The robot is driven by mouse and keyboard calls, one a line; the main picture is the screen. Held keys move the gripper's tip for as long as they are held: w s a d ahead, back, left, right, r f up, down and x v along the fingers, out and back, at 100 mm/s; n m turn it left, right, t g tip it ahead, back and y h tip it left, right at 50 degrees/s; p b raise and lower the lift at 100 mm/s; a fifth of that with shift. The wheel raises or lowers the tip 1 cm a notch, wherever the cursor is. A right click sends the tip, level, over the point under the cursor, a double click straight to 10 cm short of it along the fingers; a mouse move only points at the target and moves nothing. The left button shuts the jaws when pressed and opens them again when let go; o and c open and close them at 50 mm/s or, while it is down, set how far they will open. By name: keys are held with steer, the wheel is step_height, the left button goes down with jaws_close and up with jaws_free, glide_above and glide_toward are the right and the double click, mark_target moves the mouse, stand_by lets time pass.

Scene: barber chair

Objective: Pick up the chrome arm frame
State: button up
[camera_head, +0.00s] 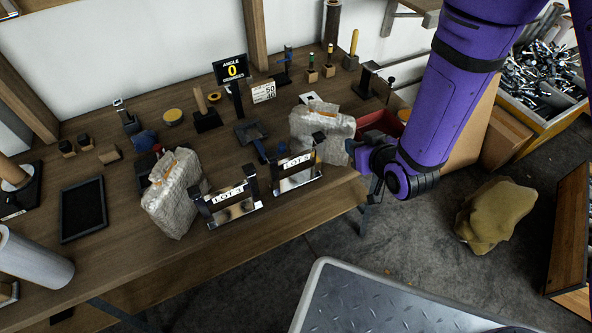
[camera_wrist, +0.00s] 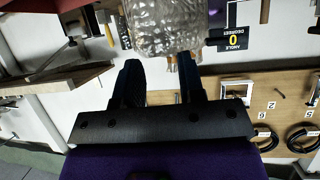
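Two shiny metal frames with black end posts stand near the table's front edge in the head view. One chrome frame (camera_head: 234,208) bears a "LOT 3" tag; the other (camera_head: 299,180) bears a second LOT tag. I cannot tell which is the chrome arm frame. A bubble-wrapped bundle (camera_head: 322,135) stands behind the right frame, and another wrapped bundle (camera_head: 172,198) stands left of the left frame. My gripper (camera_wrist: 158,62) is open, its fingers apart with nothing visibly held. A wrapped bundle (camera_wrist: 165,22) shows just beyond its fingertips.
The wooden table (camera_head: 130,250) holds a black tray (camera_head: 82,212), a "0 degrees" sign (camera_head: 231,70) and several small tools. A red bin (camera_head: 382,124) is behind my wrist. A tan sack (camera_head: 495,214) lies on the floor.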

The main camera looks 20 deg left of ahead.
steer(key=n+y, duration=0.1)
steer(key=y, duration=0.1)
glide_toward(319, 162)
steer(key=shift+n, duration=0.3)
steer(key=x, duration=0.6)
steer(key=shift+a+r, duration=0.1)
steer(key=shift+r, duration=0.1)
steer(key=shift+f+x, duration=0.2)
steer(key=shift+x, duration=2.4)
jaws_close()
